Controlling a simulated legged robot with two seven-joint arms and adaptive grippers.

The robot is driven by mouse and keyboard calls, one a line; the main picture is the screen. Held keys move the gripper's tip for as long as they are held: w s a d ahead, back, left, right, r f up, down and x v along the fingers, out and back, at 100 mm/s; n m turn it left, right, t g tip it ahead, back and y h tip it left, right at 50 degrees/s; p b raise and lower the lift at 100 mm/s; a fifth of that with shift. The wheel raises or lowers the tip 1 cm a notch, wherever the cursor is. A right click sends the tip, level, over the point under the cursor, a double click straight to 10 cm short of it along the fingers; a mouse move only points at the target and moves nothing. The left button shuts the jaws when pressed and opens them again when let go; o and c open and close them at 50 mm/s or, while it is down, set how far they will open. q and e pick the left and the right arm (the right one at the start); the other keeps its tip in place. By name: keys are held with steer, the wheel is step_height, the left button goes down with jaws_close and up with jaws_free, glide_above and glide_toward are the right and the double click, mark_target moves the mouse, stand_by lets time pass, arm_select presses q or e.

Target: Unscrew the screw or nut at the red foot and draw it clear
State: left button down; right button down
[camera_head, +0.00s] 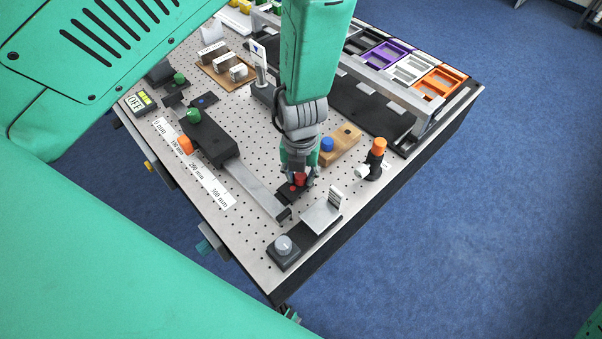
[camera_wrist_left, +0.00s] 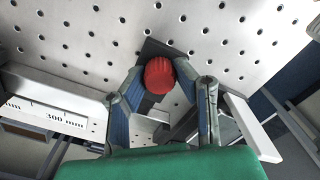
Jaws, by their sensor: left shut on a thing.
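A red knob-like screw or nut (camera_wrist_left: 159,75) sits between the fingers of my left gripper (camera_wrist_left: 163,90) in the left wrist view. The same red piece (camera_head: 300,179) shows below the gripper in the head view. My left gripper (camera_head: 298,178) points down and is shut on it. A dark foot (camera_head: 289,193) lies under the red piece on the perforated table, and its dark base (camera_wrist_left: 152,48) also shows in the wrist view. The fingers hide part of the red piece's sides. I cannot tell whether thread still joins it to the foot. My right gripper is not in view.
A grey rail with a ruler (camera_head: 200,170) runs to the left of the foot. A metal bracket (camera_head: 322,213) and a grey knob (camera_head: 284,246) stand in front. A wooden block with a blue knob (camera_head: 340,146) and an orange-topped post (camera_head: 376,158) stand to the right.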

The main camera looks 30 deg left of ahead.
arm_select(q)
steer(key=shift+w+r, duration=0.1)
steer(key=shift+w, duration=0.1)
steer(key=n, duration=0.5)
steer(key=c, duration=0.9)
jaws_free()
steer(key=shift+s, duration=0.15)
steer(key=shift+o, duration=0.2)
steer(key=m, duration=0.4)
steer(key=shift+m, duration=1.2)
